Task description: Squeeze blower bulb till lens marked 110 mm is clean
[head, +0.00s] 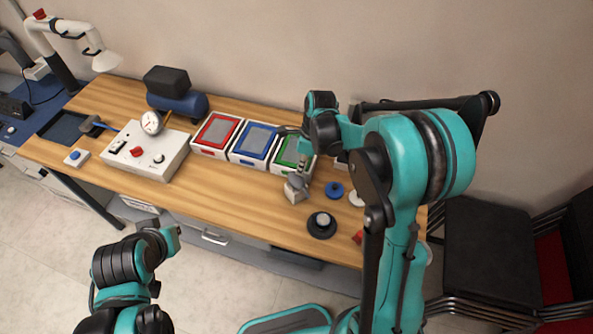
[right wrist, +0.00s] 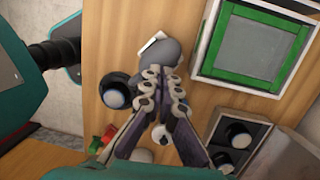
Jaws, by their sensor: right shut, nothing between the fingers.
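A grey rounded object (head: 296,190), which looks like the blower bulb, is on the bench in front of the green-framed tray. It also shows in the right wrist view (right wrist: 168,52), with a white piece beside it. My right gripper (head: 303,171) is just above it. Its fingers (right wrist: 163,78) are shut with nothing between them, and their tips overlap the grey object in the picture. A black-ringed pale lens (head: 322,222) lies nearer the front edge and shows in the wrist view (right wrist: 117,92). No 110 mm marking is readable. My left gripper (head: 170,236) is low, off the bench front.
Red (head: 218,134), blue (head: 254,145) and green (head: 290,153) framed trays stand in a row. A blue disc (head: 335,189) and a pale disc (head: 357,197) lie right of the grey object. A white control box (head: 148,150) stands left. Bare wood (head: 250,195) lies in front.

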